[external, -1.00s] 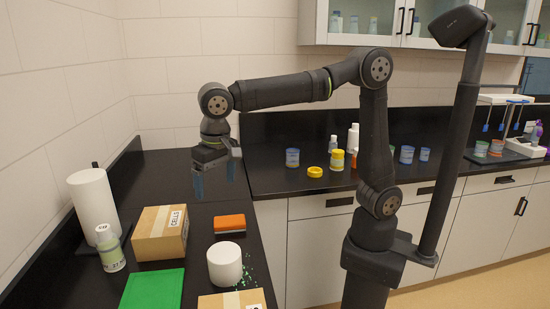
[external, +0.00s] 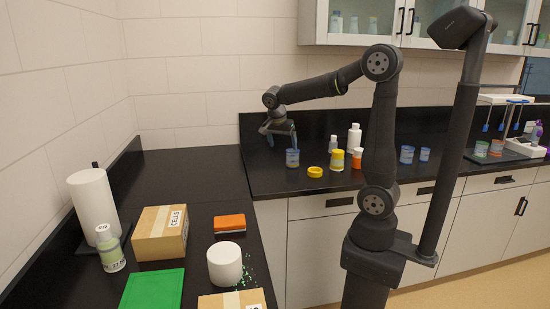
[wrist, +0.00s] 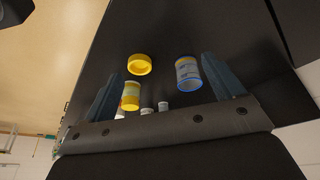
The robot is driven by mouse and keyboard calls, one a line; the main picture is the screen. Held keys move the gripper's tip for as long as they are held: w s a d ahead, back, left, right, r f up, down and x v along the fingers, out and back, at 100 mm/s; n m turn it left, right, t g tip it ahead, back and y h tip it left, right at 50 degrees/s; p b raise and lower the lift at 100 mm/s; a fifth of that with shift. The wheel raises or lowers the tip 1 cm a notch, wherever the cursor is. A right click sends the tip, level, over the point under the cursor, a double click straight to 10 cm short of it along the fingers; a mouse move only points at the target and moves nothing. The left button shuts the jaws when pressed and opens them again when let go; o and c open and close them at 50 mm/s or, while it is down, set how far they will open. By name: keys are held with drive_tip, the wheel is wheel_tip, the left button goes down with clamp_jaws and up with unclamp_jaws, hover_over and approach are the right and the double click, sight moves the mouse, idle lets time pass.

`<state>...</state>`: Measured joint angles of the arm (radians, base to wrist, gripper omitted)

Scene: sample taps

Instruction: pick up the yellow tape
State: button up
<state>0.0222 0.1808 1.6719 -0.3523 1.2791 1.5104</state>
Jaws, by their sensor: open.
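The yellow tape (external: 315,171) is a short ring lying flat on the black back counter near its front edge. It also shows in the wrist view (wrist: 139,65), just beyond the fingertips and left of centre. My gripper (external: 281,142) is open and empty above the counter, to the left of the tape, close to a blue-rimmed jar (external: 292,158). In the wrist view the two fingers (wrist: 163,68) stand wide apart, with nothing gripped between them.
The blue-rimmed jar (wrist: 188,72) is near the right finger in the wrist view. A yellow-lidded jar (external: 337,160), an orange jar (external: 357,158) and white bottles stand right of the tape. Boxes, an orange block and a white cylinder (external: 224,264) occupy the left counter.

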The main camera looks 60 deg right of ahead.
drive_tip(key=s+d+f+m+g, duration=0.1)
drive_tip(key=s+d+m, duration=0.4)
drive_tip(key=d, duration=0.5)
drive_tip(key=n, duration=0.1)
hover_over(310, 176)
drive_tip(key=shift+h, duration=0.3)
wheel_tip(310, 176, down, 12)
drive_tip(key=shift+s+r, duration=0.1)
drive_tip(key=shift+r, duration=0.15)
drive_tip(key=x, duration=0.4)
drive_tip(key=shift+s+d+r, duration=0.1)
drive_tip(key=shift+d, duration=0.35)
drive_tip(key=shift+d+f, duration=0.2)
drive_tip(key=shift+f, duration=0.3)
drive_tip(key=c, duration=1.1)
